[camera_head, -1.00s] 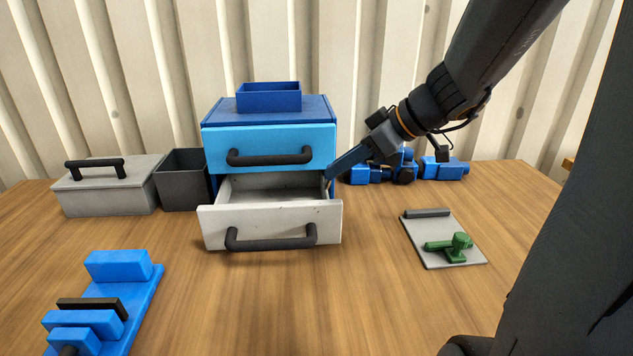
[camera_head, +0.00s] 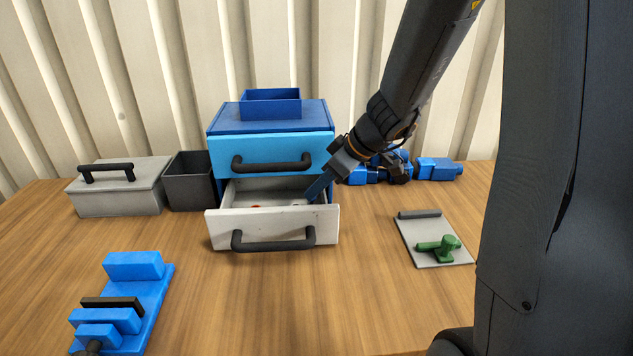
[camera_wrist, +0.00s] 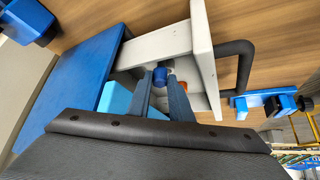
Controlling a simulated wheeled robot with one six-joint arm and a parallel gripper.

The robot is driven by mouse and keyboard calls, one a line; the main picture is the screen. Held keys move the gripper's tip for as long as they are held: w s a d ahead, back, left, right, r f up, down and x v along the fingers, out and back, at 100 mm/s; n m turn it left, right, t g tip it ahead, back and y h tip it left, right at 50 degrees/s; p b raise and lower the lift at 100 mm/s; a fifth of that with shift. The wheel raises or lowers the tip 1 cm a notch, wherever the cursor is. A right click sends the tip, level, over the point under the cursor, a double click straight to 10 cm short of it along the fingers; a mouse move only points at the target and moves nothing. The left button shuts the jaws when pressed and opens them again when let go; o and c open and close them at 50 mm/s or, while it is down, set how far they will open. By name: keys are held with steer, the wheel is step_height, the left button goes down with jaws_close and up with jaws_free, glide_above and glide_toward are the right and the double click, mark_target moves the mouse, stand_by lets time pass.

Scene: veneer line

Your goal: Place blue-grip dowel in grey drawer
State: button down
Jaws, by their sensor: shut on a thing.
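The grey drawer (camera_head: 272,226) is the lower drawer of the blue cabinet and is pulled open; it also shows in the wrist view (camera_wrist: 205,50). My gripper (camera_head: 316,192) reaches down into it at its right side. In the wrist view my gripper (camera_wrist: 162,82) is shut on the blue-grip dowel (camera_wrist: 160,75), of which a dark blue round end shows between the fingertips. The rest of the dowel is hidden by the fingers. A small red spot (camera_head: 256,206) shows inside the drawer; I cannot tell whether it belongs to the dowel.
The light-blue upper drawer (camera_head: 270,150) is closed above, with a blue open tray (camera_head: 270,104) on top. A dark bin (camera_head: 190,182) and grey lidded box (camera_head: 118,188) stand left. Blue parts (camera_head: 437,168) lie right, near a grey board with a green piece (camera_head: 440,247).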

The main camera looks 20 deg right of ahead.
steer(key=p, duration=0.2)
steer(key=shift+w+a+r+g+h+p, duration=0.15)
steer(key=shift+a+r+g+h+p, duration=0.15)
steer(key=shift+g+h, duration=0.1)
steer(key=shift+w+f, duration=0.1)
steer(key=shift+f, duration=0.9)
steer(key=shift+f, duration=0.2)
steer(key=c, duration=1.9)
jaws_free()
steer(key=shift+o, duration=0.2)
steer(key=shift+r, duration=0.1)
steer(key=shift+d+r, duration=0.2)
steer(key=shift+r, duration=0.25)
steer(key=b+v, duration=0.1)
steer(key=v, duration=1)
steer(key=shift+r+b, duration=0.15)
steer(key=shift+b, duration=0.25)
